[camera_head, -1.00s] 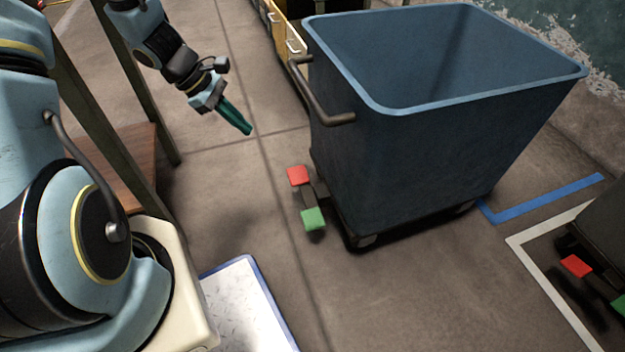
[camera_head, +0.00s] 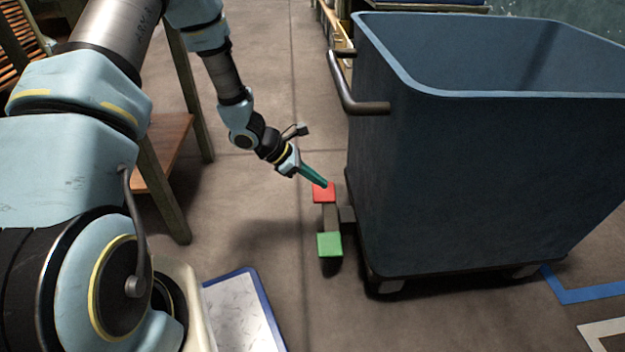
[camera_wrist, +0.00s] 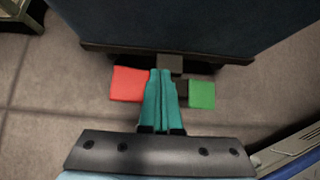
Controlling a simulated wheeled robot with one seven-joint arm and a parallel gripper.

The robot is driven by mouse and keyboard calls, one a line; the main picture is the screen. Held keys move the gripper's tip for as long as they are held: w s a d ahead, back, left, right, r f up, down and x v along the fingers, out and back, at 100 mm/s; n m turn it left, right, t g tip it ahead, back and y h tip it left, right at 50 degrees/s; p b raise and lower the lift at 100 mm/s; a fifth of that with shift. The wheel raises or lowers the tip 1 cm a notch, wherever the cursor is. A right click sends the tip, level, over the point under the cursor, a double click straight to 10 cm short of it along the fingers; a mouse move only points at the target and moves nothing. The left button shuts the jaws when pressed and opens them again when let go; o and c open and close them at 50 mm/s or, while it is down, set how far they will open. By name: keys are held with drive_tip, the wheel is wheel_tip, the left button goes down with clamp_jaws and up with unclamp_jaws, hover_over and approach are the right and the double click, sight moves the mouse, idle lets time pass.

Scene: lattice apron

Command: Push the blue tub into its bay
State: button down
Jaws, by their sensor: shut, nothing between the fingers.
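The blue tub (camera_head: 470,180) stands upright on a wheeled base at the right of the head view, with a dark push handle (camera_head: 350,95) on its left end. Low on that end sit a red pedal (camera_head: 324,192) and a green pedal (camera_head: 330,244). My gripper (camera_head: 325,184) is shut and empty, its teal fingers pointing down at the red pedal; I cannot tell if they touch. In the wrist view the fingertips (camera_wrist: 161,72) lie between the red pedal (camera_wrist: 128,84) and the green pedal (camera_wrist: 202,94). Blue floor tape (camera_head: 585,293) shows right of the tub, partly hidden.
A wooden-shelved rack (camera_head: 165,145) stands at the left. A white panel with a blue edge (camera_head: 243,312) lies low in front. White tape (camera_head: 600,335) shows at the lower right. The floor left of the tub is clear.

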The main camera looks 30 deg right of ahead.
sight(356, 195)
drive_tip(key=b+x, duration=0.2)
drive_tip(key=x, duration=0.3)
drive_tip(key=shift+s+d+f, duration=0.1)
drive_tip(key=shift+d+f, duration=0.15)
drive_tip(key=shift+s+d+r+b, duration=0.1)
drive_tip(key=shift+s+d+b, duration=0.15)
drive_tip(key=shift+d, duration=0.25)
drive_tip(key=shift+s+d+r+b, duration=0.15)
drive_tip(key=shift+d+b, duration=0.1)
drive_tip(key=shift+d, duration=0.25)
drive_tip(key=shift+s+d, duration=0.2)
drive_tip(key=shift+d, duration=0.35)
